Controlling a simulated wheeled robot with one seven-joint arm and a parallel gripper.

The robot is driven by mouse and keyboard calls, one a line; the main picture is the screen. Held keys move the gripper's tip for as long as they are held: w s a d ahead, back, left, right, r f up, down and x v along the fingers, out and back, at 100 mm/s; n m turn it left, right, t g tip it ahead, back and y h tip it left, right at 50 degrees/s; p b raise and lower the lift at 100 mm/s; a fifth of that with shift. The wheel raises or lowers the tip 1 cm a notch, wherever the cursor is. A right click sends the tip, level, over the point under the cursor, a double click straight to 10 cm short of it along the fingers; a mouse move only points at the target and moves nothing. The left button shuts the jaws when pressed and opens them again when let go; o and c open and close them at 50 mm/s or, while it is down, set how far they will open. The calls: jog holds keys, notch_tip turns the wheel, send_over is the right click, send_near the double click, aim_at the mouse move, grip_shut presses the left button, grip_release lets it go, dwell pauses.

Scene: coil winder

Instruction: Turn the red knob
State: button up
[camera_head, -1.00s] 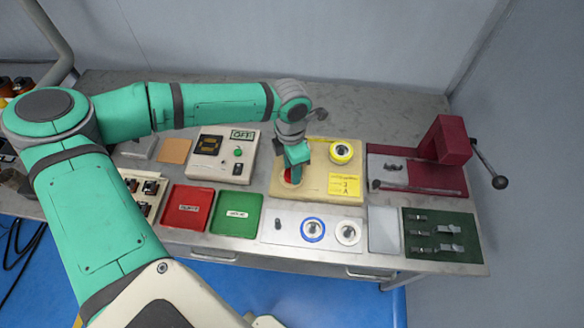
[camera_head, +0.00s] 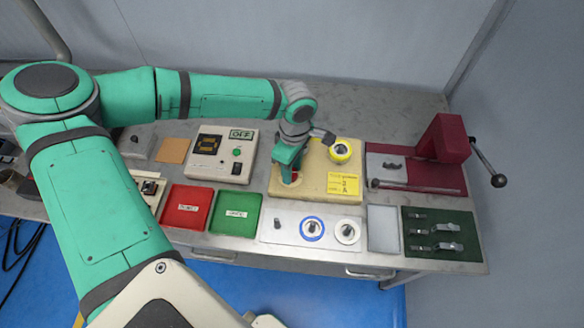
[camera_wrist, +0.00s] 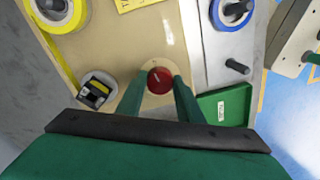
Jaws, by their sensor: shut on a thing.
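The red knob (camera_wrist: 160,80) sits on a pale round base on the beige panel (camera_head: 314,183). In the wrist view the red knob, with a light mark on its top, lies between the two green fingers of my gripper (camera_wrist: 159,92). My gripper is shut on it. In the head view my gripper (camera_head: 288,176) points down at the left part of the panel and covers most of the knob.
A spool with a yellow rim (camera_head: 341,151) and a yellow note (camera_head: 345,184) are on the same panel. A control box (camera_head: 207,170) stands to the left. Red (camera_head: 168,208) and green (camera_head: 258,214) trays lie in front. A maroon press (camera_head: 440,150) stands at right.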

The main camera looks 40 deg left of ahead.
aim_at(294, 172)
jog(key=shift+d+m, duration=0.15)
jog(key=shift+m, duration=0.85)
jog(key=o, duration=1.1)
jog(key=shift+c, duration=0.2)
notch_tip(294, 172, up, 11)
jog(key=shift+w, duration=0.3)
jog(key=shift+f, duration=0.15)
